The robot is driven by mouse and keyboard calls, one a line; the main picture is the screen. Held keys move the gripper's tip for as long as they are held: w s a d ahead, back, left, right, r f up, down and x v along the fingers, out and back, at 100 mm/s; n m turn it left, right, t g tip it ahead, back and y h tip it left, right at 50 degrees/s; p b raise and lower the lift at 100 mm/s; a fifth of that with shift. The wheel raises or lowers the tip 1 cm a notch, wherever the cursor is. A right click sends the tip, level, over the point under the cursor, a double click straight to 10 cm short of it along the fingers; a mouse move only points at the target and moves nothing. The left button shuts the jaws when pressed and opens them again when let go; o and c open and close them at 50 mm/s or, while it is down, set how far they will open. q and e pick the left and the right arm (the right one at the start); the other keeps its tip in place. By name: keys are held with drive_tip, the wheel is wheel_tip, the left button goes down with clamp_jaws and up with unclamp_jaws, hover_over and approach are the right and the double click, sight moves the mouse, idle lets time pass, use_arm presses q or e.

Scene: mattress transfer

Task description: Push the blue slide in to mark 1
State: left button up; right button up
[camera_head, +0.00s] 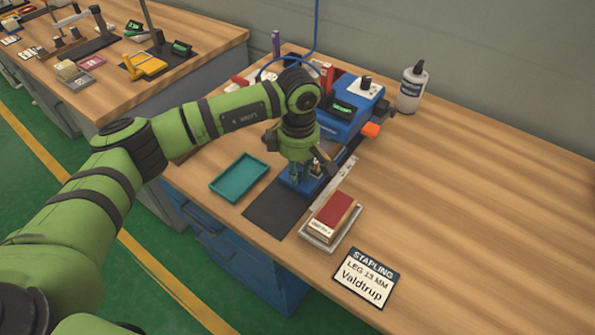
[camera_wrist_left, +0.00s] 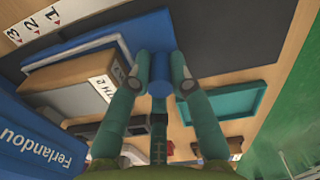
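The blue slide (camera_head: 299,184) is a flat blue plate on the bench in front of a blue machine (camera_head: 341,122). In the left wrist view the slide's plate (camera_wrist_left: 148,32) lies beyond an upright blue knob (camera_wrist_left: 160,75). My left gripper (camera_head: 304,172) is low over the slide, its fingertips on either side of the knob and seemingly closed on it. A pale strip (camera_head: 337,180) runs beside the slide; in the left wrist view its marks 3, 2, 1 (camera_wrist_left: 33,22) are readable. The slide's exact alignment with mark 1 is unclear. My right gripper is not in view.
A teal tray (camera_head: 239,177) and dark mat (camera_head: 272,210) lie near the slide. A red-topped block (camera_head: 332,212) sits in a grey holder. The bench's right side is clear.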

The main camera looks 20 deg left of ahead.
use_arm(q)
drive_tip(key=shift+o, duration=0.6)
drive_tip(key=shift+s, duration=0.1)
drive_tip(key=shift+r, duration=0.2)
wheel_tip(320, 180, up, 12)
drive_tip(key=shift+f, duration=0.15)
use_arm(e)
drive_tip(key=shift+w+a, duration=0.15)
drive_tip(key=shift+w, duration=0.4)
